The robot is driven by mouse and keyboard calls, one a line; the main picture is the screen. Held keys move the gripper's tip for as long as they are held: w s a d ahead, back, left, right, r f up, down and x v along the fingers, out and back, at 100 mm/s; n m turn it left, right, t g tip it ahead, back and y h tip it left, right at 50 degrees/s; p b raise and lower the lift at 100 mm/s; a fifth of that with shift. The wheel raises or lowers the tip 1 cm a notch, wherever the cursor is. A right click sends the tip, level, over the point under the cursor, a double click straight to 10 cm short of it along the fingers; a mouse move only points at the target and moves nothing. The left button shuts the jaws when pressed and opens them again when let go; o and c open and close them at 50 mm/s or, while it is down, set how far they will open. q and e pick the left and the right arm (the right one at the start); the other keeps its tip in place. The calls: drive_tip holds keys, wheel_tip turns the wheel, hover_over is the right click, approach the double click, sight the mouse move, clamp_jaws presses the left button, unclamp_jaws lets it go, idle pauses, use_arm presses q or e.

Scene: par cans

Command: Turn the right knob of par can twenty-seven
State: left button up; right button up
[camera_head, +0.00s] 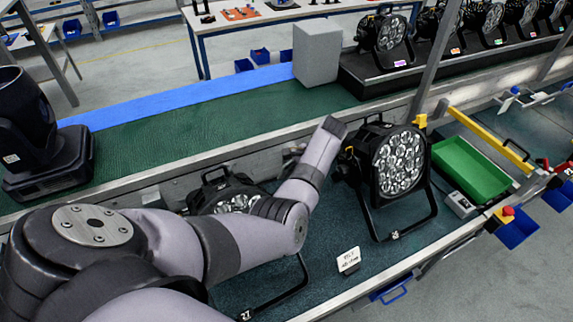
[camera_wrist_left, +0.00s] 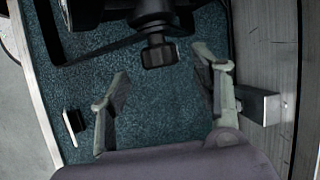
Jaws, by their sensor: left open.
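One par can (camera_head: 398,165) stands upright on the green bench, its lens cluster facing right and its black yoke on the surface. A second par can (camera_head: 225,193) lies lower to its left, partly covered by my left arm. The fingers do not appear to touch the knob. In the head view my wrist hides most of the gripper. My right gripper is not in view.
A small white card (camera_head: 348,260) stands on the bench in front. A green tray (camera_head: 470,168) is right of the upright can. A metal rail runs behind the cans. A grey box (camera_head: 317,52) and a moving-head light (camera_head: 45,135) stand on the conveyor behind.

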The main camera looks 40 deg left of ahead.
use_arm(q)
drive_tip(key=x, duration=0.4)
drive_tip(key=shift+s, duration=0.1)
drive_tip(key=shift+f, duration=0.25)
drive_tip(key=shift+c, duration=0.2)
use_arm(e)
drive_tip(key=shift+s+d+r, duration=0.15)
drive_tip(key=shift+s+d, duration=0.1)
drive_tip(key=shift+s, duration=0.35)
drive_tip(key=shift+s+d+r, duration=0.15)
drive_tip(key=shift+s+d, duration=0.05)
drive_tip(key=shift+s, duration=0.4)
use_arm(q)
drive_tip(key=c, duration=1.1)
drive_tip(key=shift+c, duration=0.2)
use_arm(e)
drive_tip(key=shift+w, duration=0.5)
